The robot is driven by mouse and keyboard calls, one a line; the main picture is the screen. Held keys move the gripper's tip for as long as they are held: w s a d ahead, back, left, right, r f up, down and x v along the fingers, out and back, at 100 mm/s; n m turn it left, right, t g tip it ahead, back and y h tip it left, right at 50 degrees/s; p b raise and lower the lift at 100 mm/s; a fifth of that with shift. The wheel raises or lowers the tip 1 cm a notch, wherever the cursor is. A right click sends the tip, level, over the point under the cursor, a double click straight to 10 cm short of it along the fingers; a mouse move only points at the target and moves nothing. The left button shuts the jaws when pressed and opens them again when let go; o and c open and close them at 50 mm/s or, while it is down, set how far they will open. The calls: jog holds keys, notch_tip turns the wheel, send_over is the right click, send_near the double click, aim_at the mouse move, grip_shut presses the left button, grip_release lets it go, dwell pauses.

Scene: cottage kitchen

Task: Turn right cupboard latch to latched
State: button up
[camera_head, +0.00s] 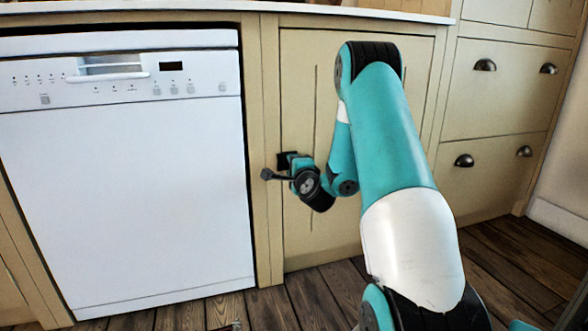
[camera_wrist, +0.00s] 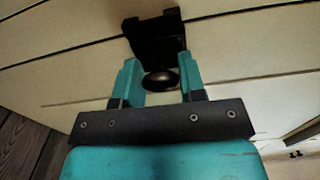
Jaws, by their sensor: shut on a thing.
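The right cupboard latch has a black plate (camera_head: 286,159) on the cream cupboard door beside the dishwasher, near the door's left edge. In the wrist view its dark block (camera_wrist: 156,36) is at the top, with a rounded dark knob (camera_wrist: 159,79) below it. My gripper (camera_head: 297,176) is at the latch; its teal fingers (camera_wrist: 158,84) stand on either side of the knob and are shut on it. In the head view a thin dark bar with a round end sticks out to the left there. My gripper partly hides the latch, so I cannot tell its exact turn.
Drawers with dark cup handles (camera_head: 485,65) are on the right. The countertop (camera_head: 230,8) runs above. Wooden floor (camera_head: 275,309) shows in front.

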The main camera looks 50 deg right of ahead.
jog(key=shift+n, duration=0.4)
jog(key=o, duration=0.9)
jog(key=shift+a, duration=0.1)
